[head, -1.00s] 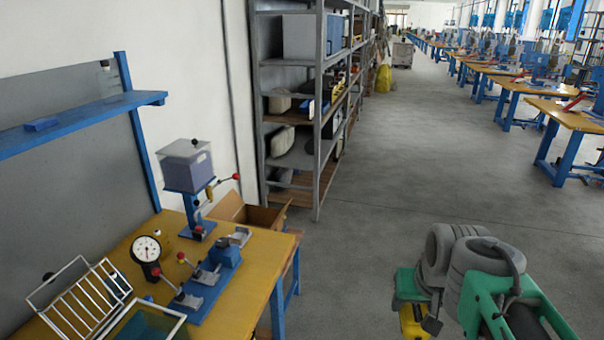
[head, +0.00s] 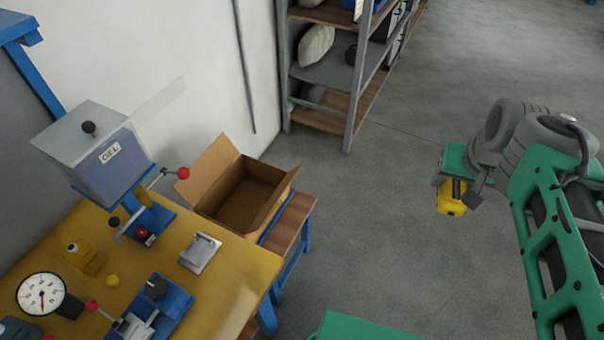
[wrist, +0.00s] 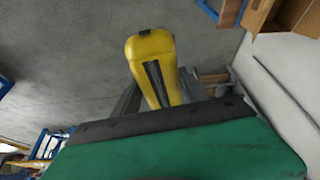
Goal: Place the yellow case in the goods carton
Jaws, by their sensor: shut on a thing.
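The yellow case (head: 452,197) is in my gripper (head: 448,186), off to the right over the open grey floor. In the wrist view the yellow case (wrist: 153,62) stands out beyond the dark fingers, with a black slot along its face. My gripper is shut on it. The goods carton (head: 246,196) is an open, empty-looking cardboard box with its flaps up, on a low wooden stand at the right end of the yellow bench. My gripper is well to the right of the carton, apart from it. Part of the carton (wrist: 267,14) appears at the top right of the wrist view.
The yellow bench (head: 222,271) holds a clear-lidded GEL box (head: 105,155) on a blue stand, a dial gauge (head: 42,293), a yellow bottle (head: 86,258) and blue fixtures. A metal shelf (head: 356,75) stands behind the carton. The floor between carton and gripper is clear.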

